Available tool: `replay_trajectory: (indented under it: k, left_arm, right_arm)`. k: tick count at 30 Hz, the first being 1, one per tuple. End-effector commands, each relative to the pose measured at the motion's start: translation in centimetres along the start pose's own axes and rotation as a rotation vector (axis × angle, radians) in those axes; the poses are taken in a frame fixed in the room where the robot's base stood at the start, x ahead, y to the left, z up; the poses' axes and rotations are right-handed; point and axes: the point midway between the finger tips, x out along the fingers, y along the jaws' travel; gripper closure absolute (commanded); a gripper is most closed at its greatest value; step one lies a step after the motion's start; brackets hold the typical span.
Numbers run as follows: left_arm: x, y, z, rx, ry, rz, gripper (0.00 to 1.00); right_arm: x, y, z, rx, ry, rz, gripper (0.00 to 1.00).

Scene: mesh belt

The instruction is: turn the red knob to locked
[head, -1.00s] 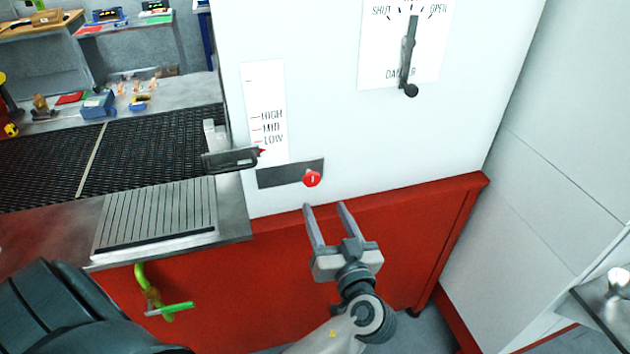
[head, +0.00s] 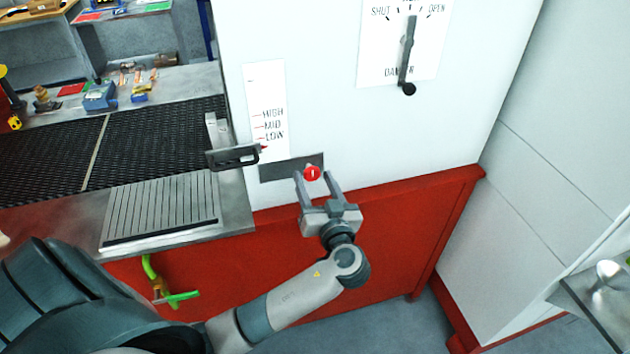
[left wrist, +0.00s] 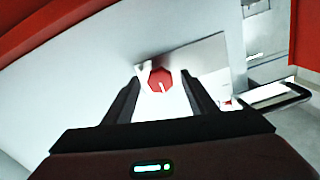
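The red knob (head: 312,173) sits at the right end of a dark grey strip (head: 284,171) on the white panel. It has a small white mark. My left gripper (head: 315,175) is open, with one finger on each side of the knob in the head view. In the left wrist view the red knob (left wrist: 160,80) shows between the two open fingers (left wrist: 160,90), and its white mark is near upright. I cannot tell whether the fingers touch it. My right gripper is not in view.
A black lever (head: 407,60) hangs on a SHUT/OPEN plate above right. A slider handle (head: 233,157) sticks out left of the knob beside a HIGH/MID/LOW scale (head: 267,110). A dark mesh belt (head: 150,140) lies at left. A green-handled valve (head: 168,294) is below.

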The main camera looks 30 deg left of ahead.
Motion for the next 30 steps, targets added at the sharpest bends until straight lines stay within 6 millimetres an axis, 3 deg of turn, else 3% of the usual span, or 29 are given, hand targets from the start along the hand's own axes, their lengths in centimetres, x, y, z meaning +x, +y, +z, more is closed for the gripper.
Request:
replay_trajectory:
  k: [1, 5, 20, 30]
  left_arm:
    - [0.0, 0.0, 0.0, 0.000, 0.000, 0.000, 0.60]
    - [0.0, 0.0, 0.0, 0.000, 0.000, 0.000, 0.89]
    - [-0.1, 0.1, 0.3, 0.070, -0.002, 0.001, 0.89]
    - [-0.1, -0.1, 0.2, 0.300, -0.004, -0.001, 0.89]
  right_arm:
    - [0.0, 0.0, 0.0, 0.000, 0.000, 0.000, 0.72]
    - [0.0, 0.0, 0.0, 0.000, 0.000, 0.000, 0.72]
    - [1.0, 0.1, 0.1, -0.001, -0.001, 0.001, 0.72]
    - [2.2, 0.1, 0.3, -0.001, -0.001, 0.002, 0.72]
